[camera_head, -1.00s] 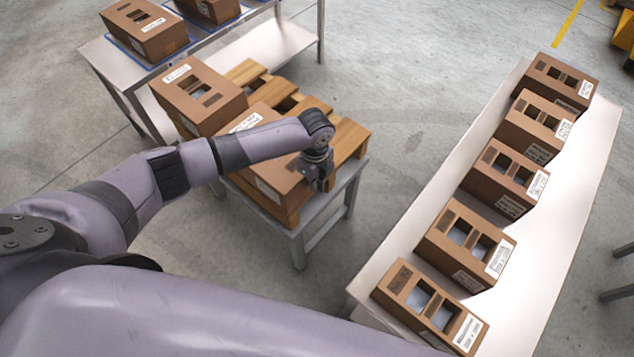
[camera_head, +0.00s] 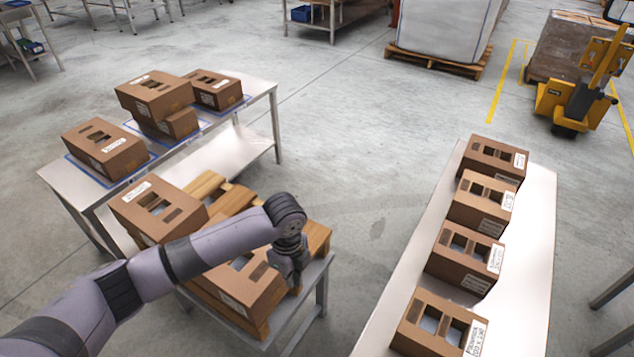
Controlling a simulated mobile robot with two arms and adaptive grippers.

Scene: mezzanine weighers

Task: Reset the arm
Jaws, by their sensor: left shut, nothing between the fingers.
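My left arm reaches in from the lower left. Its gripper (camera_head: 291,270) points down at the right end of a brown box (camera_head: 240,288) on the small pallet stand. The gripper is shut with nothing in it; whether it touches the box cannot be told. The arm hides part of this box. A second brown box (camera_head: 157,208) sits behind the arm on the same wooden pallet (camera_head: 318,236). My right gripper is not in view.
A long table (camera_head: 533,225) on the right holds a row of brown boxes. A table (camera_head: 258,93) at the back left holds several boxes, one stacked on another. A yellow pallet truck (camera_head: 577,103) stands at the far right.

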